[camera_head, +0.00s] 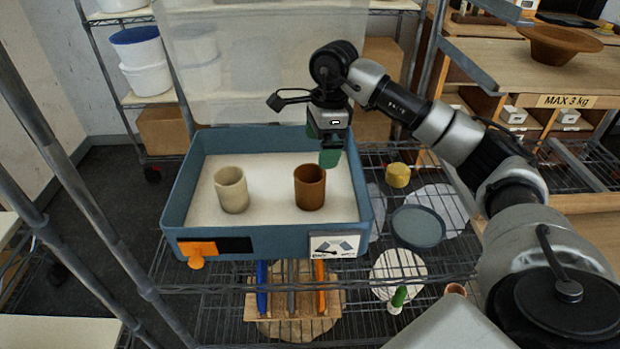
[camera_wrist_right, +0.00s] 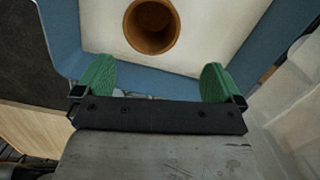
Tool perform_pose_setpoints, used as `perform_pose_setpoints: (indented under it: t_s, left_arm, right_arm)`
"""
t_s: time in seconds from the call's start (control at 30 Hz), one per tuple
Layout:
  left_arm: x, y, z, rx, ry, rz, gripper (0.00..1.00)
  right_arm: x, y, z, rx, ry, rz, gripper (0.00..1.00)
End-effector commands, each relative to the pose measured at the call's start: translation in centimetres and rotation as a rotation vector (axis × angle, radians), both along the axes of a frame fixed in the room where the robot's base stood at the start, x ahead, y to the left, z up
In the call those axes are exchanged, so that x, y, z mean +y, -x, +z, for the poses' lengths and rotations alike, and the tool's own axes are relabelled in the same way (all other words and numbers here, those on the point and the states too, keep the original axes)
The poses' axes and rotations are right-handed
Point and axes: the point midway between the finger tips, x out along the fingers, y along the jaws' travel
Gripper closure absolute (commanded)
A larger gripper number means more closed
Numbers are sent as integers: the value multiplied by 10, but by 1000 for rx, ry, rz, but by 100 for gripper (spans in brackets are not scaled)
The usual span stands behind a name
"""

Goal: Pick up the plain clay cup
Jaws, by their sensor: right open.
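A brown clay cup (camera_head: 310,188) stands upright on the pale floor of a blue bin (camera_head: 270,242). A cream cup (camera_head: 231,190) stands upright to its left, apart from it. My right gripper (camera_head: 330,157) is above the bin's far side, behind and a little right of the brown cup. Its green fingers are open and empty. In the right wrist view the brown cup (camera_wrist_right: 152,26) shows its open mouth, beyond the gap between the fingertips (camera_wrist_right: 157,78) and not between them. The cream cup is outside that view. My left gripper is not in view.
The bin's walls surround both cups, with bare floor around them. It stands on a wire rack. To its right are a yellow object (camera_head: 397,175) and a grey round dish (camera_head: 418,226). Rack posts rise at the left. A wooden bench with a brown bowl (camera_head: 560,43) is at the back right.

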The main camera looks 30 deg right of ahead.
Motion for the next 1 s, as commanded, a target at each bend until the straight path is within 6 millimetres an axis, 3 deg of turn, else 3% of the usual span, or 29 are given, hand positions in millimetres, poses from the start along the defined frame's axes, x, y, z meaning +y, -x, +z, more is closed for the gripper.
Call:
perform_pose_setpoints:
  t_s: [0.2,0.33,0.47,0.73,1.0]
  left_arm:
    - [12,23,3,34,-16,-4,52]
    - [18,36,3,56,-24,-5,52]
    - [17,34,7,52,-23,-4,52]
    - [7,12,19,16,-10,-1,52]
    - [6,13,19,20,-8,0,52]
  right_arm:
    - [6,-1,-35,5,-2,2,2]
    - [7,-1,-46,1,-2,2,2]
    - [12,-2,-55,5,-4,4,2]
    - [25,-5,-92,3,-5,2,2]
    - [25,-6,-99,-1,-4,2,2]
